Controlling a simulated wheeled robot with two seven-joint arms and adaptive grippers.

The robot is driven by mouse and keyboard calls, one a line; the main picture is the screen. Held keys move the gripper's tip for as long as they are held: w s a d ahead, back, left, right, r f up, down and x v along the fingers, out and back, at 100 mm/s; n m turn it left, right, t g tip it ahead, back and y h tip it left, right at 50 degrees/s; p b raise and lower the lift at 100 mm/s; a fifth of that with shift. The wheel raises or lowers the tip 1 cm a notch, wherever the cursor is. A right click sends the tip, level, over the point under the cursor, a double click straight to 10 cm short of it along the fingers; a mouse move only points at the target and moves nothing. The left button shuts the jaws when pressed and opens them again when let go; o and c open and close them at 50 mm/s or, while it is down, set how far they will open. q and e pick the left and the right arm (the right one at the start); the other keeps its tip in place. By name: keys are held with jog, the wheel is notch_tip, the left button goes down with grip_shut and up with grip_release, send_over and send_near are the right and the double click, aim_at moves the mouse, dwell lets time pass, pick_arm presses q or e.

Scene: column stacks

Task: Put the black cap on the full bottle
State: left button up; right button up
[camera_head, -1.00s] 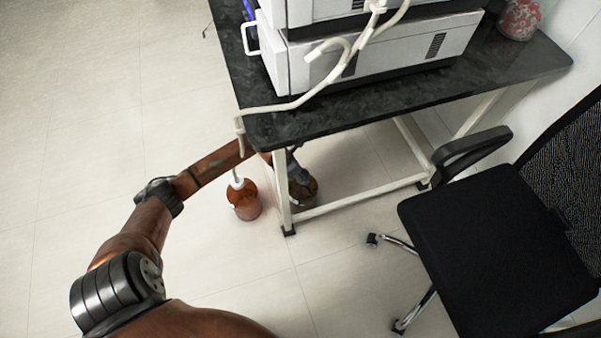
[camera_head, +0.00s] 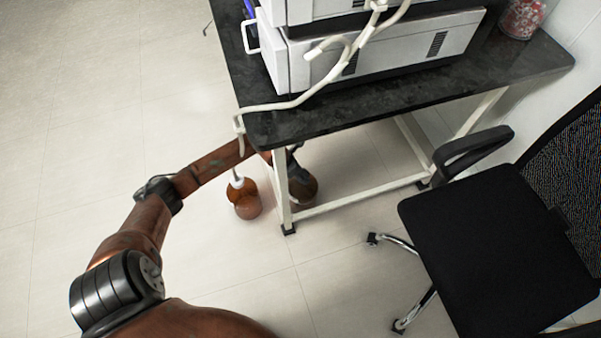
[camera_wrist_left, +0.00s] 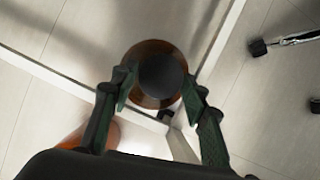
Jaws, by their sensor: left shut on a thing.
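The black cap (camera_wrist_left: 161,74) is between the fingers of my left gripper (camera_wrist_left: 157,90) in the left wrist view, and the gripper is shut on it. A brown bottle (camera_wrist_left: 150,47) is directly below the cap, its round shoulder showing around it. I cannot tell whether the cap touches the neck. In the head view this bottle (camera_head: 308,189) stands on the floor under the table's front corner, partly hidden by the table leg. My left gripper (camera_head: 296,168) is above it, mostly hidden. My right gripper is not in view.
A second brown bottle (camera_head: 247,205) with a white top and tube stands left of the table leg (camera_head: 282,190). The dark tabletop (camera_head: 400,105) overhangs my left forearm. A black chair (camera_head: 490,235) stands at the right. The floor at the left is clear.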

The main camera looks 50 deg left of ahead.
pick_arm(q)
jog(key=o, duration=0.9)
jog(key=v, duration=1.2)
dwell(0.5)
